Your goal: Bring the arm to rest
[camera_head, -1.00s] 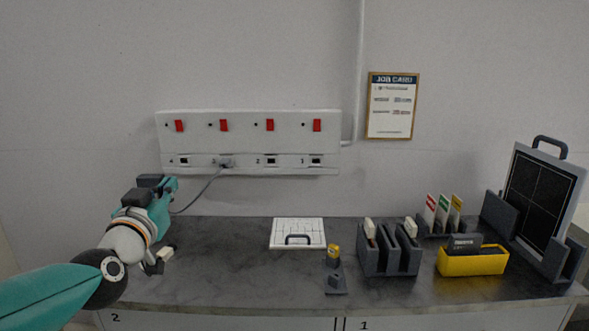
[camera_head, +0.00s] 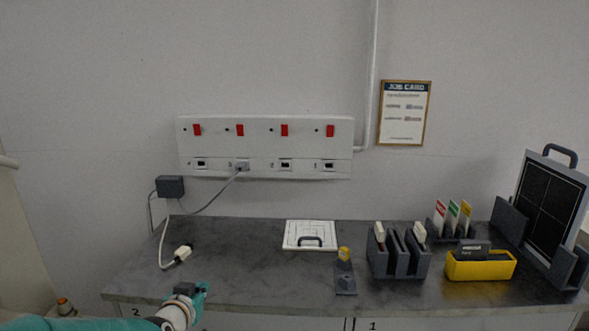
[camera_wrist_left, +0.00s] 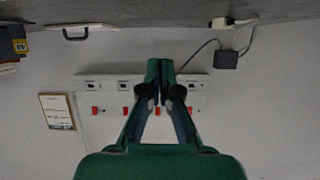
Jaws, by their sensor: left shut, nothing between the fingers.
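My left gripper (camera_head: 201,290) is low at the front left edge of the bench, with its arm coming in from the bottom left. It is shut and empty. In the left wrist view, which is upside down, the green fingers (camera_wrist_left: 160,80) meet in front of the wall and the socket panel (camera_wrist_left: 112,82). The fingers touch nothing that I can see. My right gripper is not in view.
A white plug (camera_head: 182,254) lies on the grey bench (camera_head: 235,262), its cable running to a dark box (camera_head: 170,186) by the wall. A white board (camera_head: 310,235), a dark rack (camera_head: 400,262) and a yellow tray (camera_head: 481,270) stand farther right.

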